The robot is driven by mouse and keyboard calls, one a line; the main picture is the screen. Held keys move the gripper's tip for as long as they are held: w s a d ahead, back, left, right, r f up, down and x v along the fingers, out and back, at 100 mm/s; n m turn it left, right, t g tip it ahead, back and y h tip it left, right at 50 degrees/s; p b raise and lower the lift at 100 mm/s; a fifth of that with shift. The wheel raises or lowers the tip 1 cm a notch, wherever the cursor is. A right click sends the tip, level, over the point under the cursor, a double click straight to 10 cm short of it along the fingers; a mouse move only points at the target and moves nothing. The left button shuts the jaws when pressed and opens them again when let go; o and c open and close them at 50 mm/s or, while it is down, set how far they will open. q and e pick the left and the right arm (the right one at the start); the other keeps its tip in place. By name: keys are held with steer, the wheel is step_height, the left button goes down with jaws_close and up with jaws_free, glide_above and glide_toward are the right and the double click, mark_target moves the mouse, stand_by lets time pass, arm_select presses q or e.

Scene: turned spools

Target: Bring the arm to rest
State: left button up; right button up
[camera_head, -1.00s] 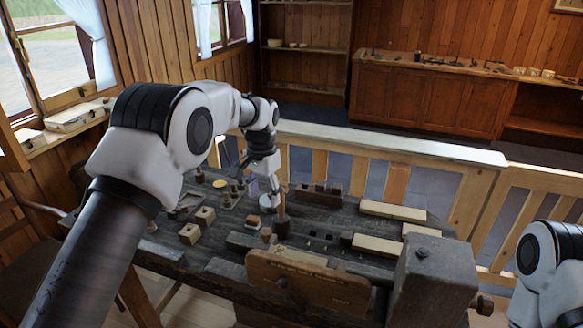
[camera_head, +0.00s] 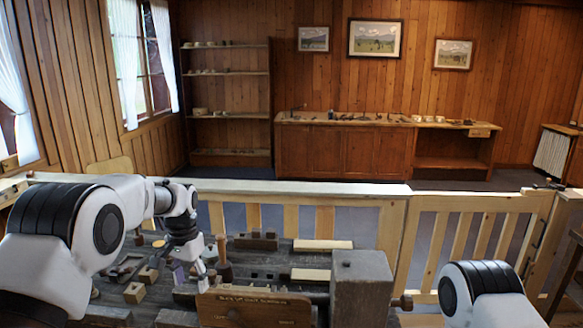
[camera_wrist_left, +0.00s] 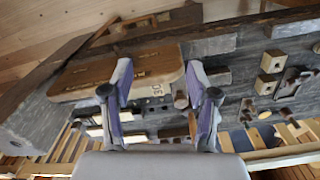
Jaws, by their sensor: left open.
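My left gripper (camera_head: 204,278) hangs over the dark workbench (camera_head: 163,300), near the left end of a wooden sign board (camera_head: 254,310). In the left wrist view its two purple-grey fingers (camera_wrist_left: 160,78) stand wide apart with nothing held between them. The board (camera_wrist_left: 112,75) and the bench top lie beyond the fingers. In the head view a brown upright turned piece (camera_head: 224,260) stands close to the right of the gripper; I cannot tell whether they touch. My right arm shows only as a link at the lower right; its gripper is out of view.
A big grey block (camera_head: 361,290) stands at the bench's right. Small wooden blocks (camera_head: 134,292) lie at left, pale bars (camera_head: 322,245) farther back. A wooden railing (camera_head: 330,188) runs behind the bench. A cabinet (camera_head: 345,150) and shelves (camera_head: 230,100) stand along the far wall.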

arm_select(q)
steer(key=s+a+f+g+b, duration=0.1)
steer(key=s+f+g+b, duration=0.15)
steer(key=s+f, duration=0.95)
steer(key=s+f+g+b, duration=0.25)
steer(key=s+f, duration=0.55)
steer(key=f, duration=0.9)
steer(key=s+f+n+t, duration=0.2)
steer(key=s+f, duration=0.1)
steer(key=s, duration=0.7)
steer(key=s+f+n+t+b, duration=0.1)
steer(key=s+f+n+t, duration=0.1)
steer(key=s, duration=0.9)
steer(key=shift+s+a+f+t, duration=0.25)
steer(key=shift+f+t, duration=0.35)
steer(key=shift+f, duration=0.15)
